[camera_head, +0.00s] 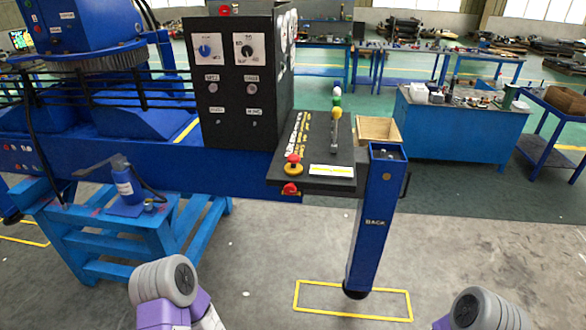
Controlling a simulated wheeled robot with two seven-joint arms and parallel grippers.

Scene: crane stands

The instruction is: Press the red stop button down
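A red stop button (293,158) sits on a round yellow base at the left front of the dark sloping control panel (335,170). A second red knob (290,188) is on the panel's front edge, just below it. Nothing touches either one. Only grey and purple links of my two arms show at the bottom edge, left and right, well apart from the panel. Neither gripper is in view.
A lever with coloured knobs (336,112) stands on the panel. A black dial cabinet (240,80) rises behind left, and a blue post (374,225) stands at the right front. A hand pump (127,188) sits on a blue stand. The floor in front is clear.

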